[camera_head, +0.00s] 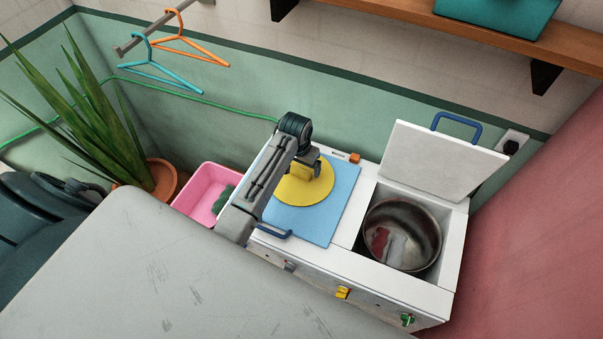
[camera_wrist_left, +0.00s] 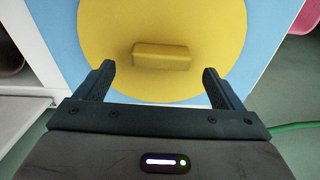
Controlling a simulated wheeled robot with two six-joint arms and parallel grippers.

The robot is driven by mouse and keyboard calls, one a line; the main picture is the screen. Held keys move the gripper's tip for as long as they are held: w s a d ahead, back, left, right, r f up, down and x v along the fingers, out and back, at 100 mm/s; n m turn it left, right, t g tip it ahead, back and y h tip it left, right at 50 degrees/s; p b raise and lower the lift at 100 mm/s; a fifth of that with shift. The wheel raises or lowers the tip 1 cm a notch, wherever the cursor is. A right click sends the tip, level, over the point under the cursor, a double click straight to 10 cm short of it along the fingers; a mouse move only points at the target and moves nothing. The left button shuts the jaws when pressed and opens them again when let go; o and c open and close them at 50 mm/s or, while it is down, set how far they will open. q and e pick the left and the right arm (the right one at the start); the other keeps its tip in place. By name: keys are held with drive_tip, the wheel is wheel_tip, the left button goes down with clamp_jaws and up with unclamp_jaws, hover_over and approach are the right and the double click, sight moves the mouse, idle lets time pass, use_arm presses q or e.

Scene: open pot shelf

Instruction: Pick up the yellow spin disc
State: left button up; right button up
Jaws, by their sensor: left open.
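The yellow spin disc (camera_head: 315,195) lies flat on a light blue square mat (camera_head: 335,225) on top of the white washer unit. In the left wrist view the disc (camera_wrist_left: 110,30) has a raised yellow block handle (camera_wrist_left: 161,56) at its middle. My left gripper (camera_head: 304,170) is over the disc in the head view. In the left wrist view its two fingers (camera_wrist_left: 157,85) are spread apart with nothing between them, and the handle appears just beyond the fingertips, between their lines. My right gripper is not in view.
A steel drum (camera_head: 420,220) sits in the open right bay beside a raised white lid (camera_head: 440,160). A pink basin (camera_head: 192,205) and a potted plant (camera_head: 163,180) stand to the left. A grey surface (camera_head: 150,280) fills the front. A wooden shelf (camera_head: 460,25) hangs above.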

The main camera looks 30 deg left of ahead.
sight(301, 171)
use_arm(q)
wheel_tip(301, 171, down, 2)
drive_tip(key=shift+f+p, duration=0.1)
drive_tip(key=shift+p, duration=0.25)
drive_tip(key=shift+f, duration=0.5)
drive_tip(key=c, duration=1.1)
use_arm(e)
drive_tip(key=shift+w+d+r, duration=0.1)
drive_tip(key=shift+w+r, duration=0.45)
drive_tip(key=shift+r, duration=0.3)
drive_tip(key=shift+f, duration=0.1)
